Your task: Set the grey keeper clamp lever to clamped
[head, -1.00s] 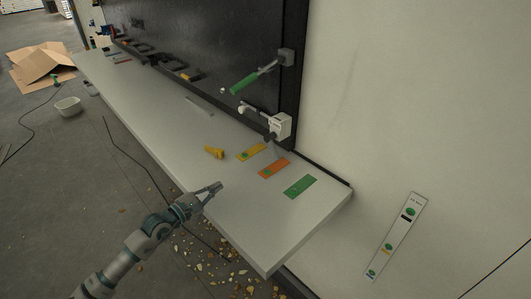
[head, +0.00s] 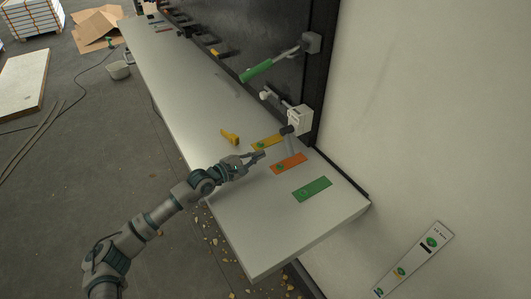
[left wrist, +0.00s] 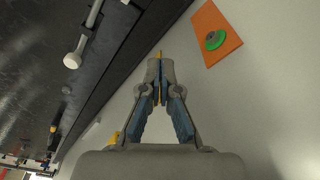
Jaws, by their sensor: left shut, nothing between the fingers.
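A short lever with a pale round knob (head: 265,95) sticks out beside a pale box-shaped fitting (head: 299,119) on the dark panel's edge. I cannot tell for certain whether this is the keeper clamp lever, or how it is set. The knob also shows at upper left in the left wrist view (left wrist: 72,60). A larger lever with a green handle (head: 257,71) sits above it. My left gripper (head: 262,156) is shut and empty, low over the bench, below and left of the fitting and apart from both levers. Its fingertips meet in the left wrist view (left wrist: 160,72). My right gripper is not in view.
The pale bench (head: 225,175) carries yellow (head: 268,143), orange (head: 289,163) and green (head: 312,189) plates and a small yellow object (head: 230,136). The dark panel (head: 265,35) stands along its back. A label strip (head: 413,260) is on the right wall.

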